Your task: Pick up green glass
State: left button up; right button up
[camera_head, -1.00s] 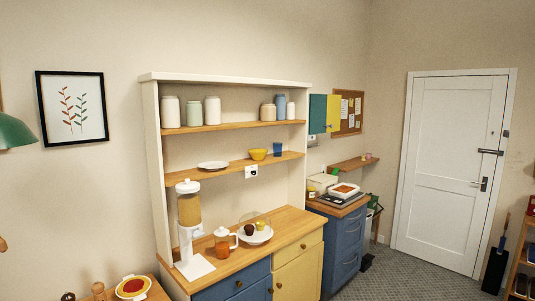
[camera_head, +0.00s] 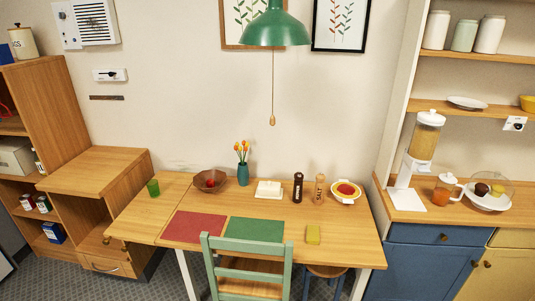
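A small green glass (camera_head: 153,188) stands upright near the left end of the wooden table (camera_head: 190,183), left of a brown bowl. Neither of my grippers shows in the head view.
A lower wooden cabinet (camera_head: 95,172) adjoins on the left; a green lamp (camera_head: 274,30) hangs above.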

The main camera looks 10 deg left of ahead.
aim_at(153, 186)
jog(key=j+z, duration=0.15)
jog(key=z, duration=0.25)
jog(key=i+j+z, duration=0.15)
jog(key=j+z, duration=0.2)
jog(key=j, duration=0.7)
jog(key=j+z, duration=0.35)
jog(key=j, duration=0.7)
